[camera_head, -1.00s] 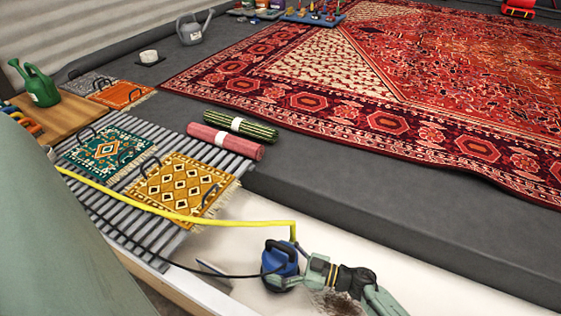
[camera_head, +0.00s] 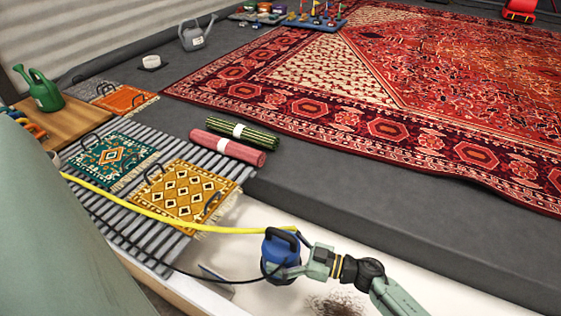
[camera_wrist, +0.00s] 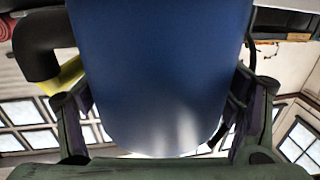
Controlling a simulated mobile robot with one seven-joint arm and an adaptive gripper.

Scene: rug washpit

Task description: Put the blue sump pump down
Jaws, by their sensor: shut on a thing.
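The blue sump pump (camera_head: 281,257) is upright, with a black handle on top, a yellow hose (camera_head: 180,222) and a black cable attached. My gripper (camera_head: 286,270) reaches it from the right and is shut around its body. The pump is over the white pit floor (camera_head: 370,268), near the pit's left end; I cannot tell from this view whether its base touches the floor. In the wrist view the blue body (camera_wrist: 160,75) fills the middle between my two fingers, and its base is hidden.
A dark patch of dirt (camera_head: 335,305) lies on the pit floor. The slatted grate (camera_head: 150,238) holds small rugs and two rolled rugs. The grey ledge (camera_head: 400,215) bounds the pit, with a large red rug (camera_head: 440,130) beyond. White floor to the right is clear.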

